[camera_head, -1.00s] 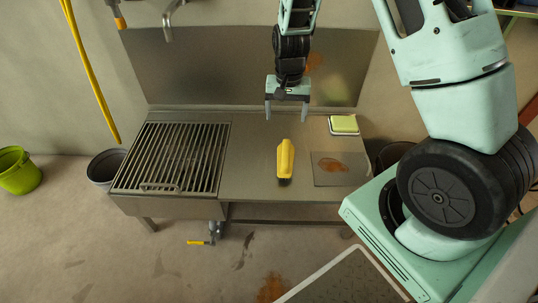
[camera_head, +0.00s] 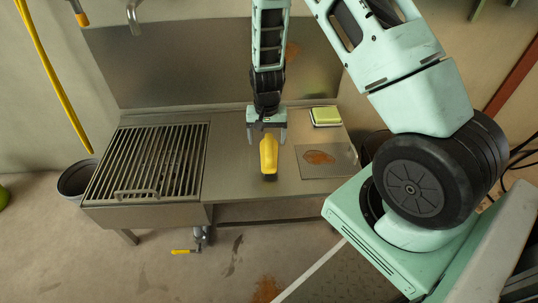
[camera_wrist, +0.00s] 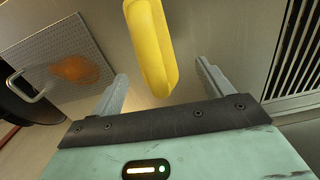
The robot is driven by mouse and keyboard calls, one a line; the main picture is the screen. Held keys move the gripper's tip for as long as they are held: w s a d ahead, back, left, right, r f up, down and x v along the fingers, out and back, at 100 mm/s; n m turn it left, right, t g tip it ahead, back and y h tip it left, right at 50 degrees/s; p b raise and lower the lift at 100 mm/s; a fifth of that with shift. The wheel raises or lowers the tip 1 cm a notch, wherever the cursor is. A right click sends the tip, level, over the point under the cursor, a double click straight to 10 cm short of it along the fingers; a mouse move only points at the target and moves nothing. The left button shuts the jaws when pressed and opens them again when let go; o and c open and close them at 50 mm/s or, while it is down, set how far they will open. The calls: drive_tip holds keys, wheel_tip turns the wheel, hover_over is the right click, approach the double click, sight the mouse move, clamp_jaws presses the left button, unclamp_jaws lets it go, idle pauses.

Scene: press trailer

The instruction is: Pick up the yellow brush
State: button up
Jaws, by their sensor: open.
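The yellow brush (camera_head: 269,155) lies on the steel counter, between the grill grate and the stained plate, its dark end toward the front edge. My gripper (camera_head: 267,134) is open and empty, reaching down at the far end of the brush. In the wrist view the brush (camera_wrist: 152,45) shows beyond and between the two open fingers of my gripper (camera_wrist: 162,85). I cannot tell the exact height of the fingers above the counter. The brush's dark end is out of the wrist view.
The steel counter (camera_head: 234,167) has a grill grate (camera_head: 150,160) on its left. A green-yellow sponge (camera_head: 325,116) sits at the back right, behind a plate with an orange stain (camera_head: 343,160). A steel backsplash (camera_head: 190,65) stands behind. A grey bucket (camera_head: 76,178) is at the left.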

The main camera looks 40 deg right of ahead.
sight(269, 142)
drive_tip(key=f, duration=0.1)
drive_tip(key=f+b, duration=0.2)
drive_tip(key=f, duration=0.1)
drive_tip(key=shift+s+d, duration=0.2)
drive_tip(key=shift+s, duration=0.15)
drive_tip(key=shift+f, duration=0.5)
drive_tip(key=shift+r, duration=0.1)
drive_tip(key=c, duration=1.1)
wheel_tip(269, 142, up, 10)
drive_tip(key=p, duration=0.4)
